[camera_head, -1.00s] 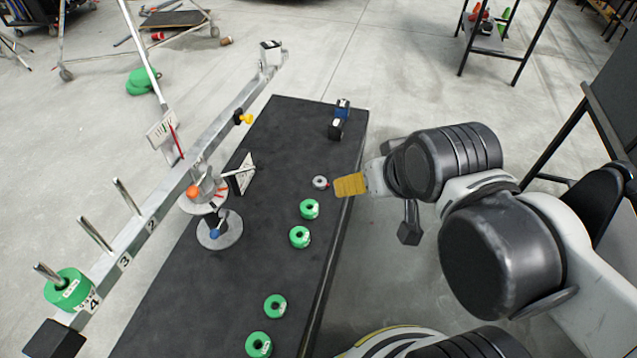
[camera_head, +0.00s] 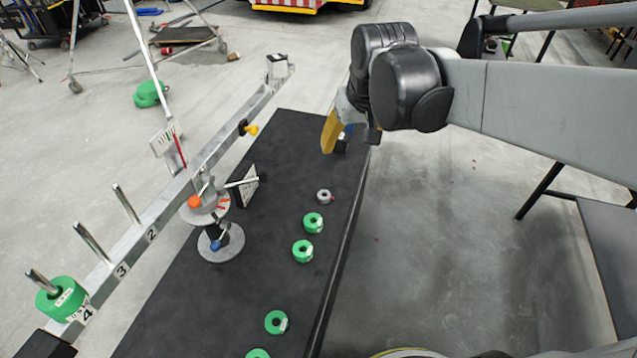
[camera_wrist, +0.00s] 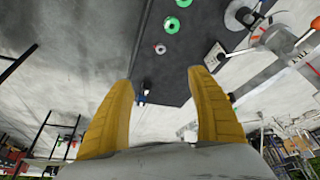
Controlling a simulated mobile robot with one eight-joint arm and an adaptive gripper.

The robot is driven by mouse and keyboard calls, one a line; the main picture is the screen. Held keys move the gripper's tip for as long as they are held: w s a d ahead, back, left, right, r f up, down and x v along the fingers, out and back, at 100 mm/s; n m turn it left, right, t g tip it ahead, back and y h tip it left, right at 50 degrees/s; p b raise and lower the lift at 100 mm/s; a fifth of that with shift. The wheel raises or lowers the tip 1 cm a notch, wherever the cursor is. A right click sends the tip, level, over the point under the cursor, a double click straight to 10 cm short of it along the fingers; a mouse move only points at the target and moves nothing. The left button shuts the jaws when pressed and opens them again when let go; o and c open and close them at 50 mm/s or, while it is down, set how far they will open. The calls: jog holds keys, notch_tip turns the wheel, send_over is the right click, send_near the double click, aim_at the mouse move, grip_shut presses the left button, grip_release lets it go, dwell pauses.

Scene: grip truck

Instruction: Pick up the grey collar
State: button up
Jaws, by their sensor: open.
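In the wrist view the collar (camera_wrist: 160,48) shows above the gap between the fingers, some way off. My gripper (camera_head: 330,130) has yellow fingers and hangs near the table's far end, beyond the collar. In the wrist view both fingers (camera_wrist: 163,82) are wide apart with nothing between them but a distant view of the table end.
Several green weights (camera_head: 313,223) lie on the table nearer than the collar. A balance beam (camera_head: 185,190) with numbered pegs runs along the left, with a round stand (camera_head: 222,243) before it. A small dark blue object (camera_wrist: 141,97) sits at the table's far end. Table around the collar is clear.

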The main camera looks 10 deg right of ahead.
jog(key=w+f+g, duration=0.1)
jog(key=w+f, duration=0.4)
jog(key=w, duration=0.2)
jog(key=g+b, duration=0.3)
jog(key=b, duration=0.1)
send_over(324, 195)
jog(key=s+a, duration=0.1)
notch_tip(324, 195, down, 25)
jog(key=shift+n, duration=0.3)
notch_tip(324, 195, down, 6)
jog(key=shift+b, duration=0.85)
jog(key=f+b, duration=0.2)
jog(key=f, duration=0.1)
jog(key=f+b, duration=0.1)
jog(key=f, duration=0.1)
jog(key=shift+d+f, duration=0.25)
jog(key=shift+d, duration=0.1)
jog(key=shift+r, duration=0.15)
jog(key=c, duration=0.8)
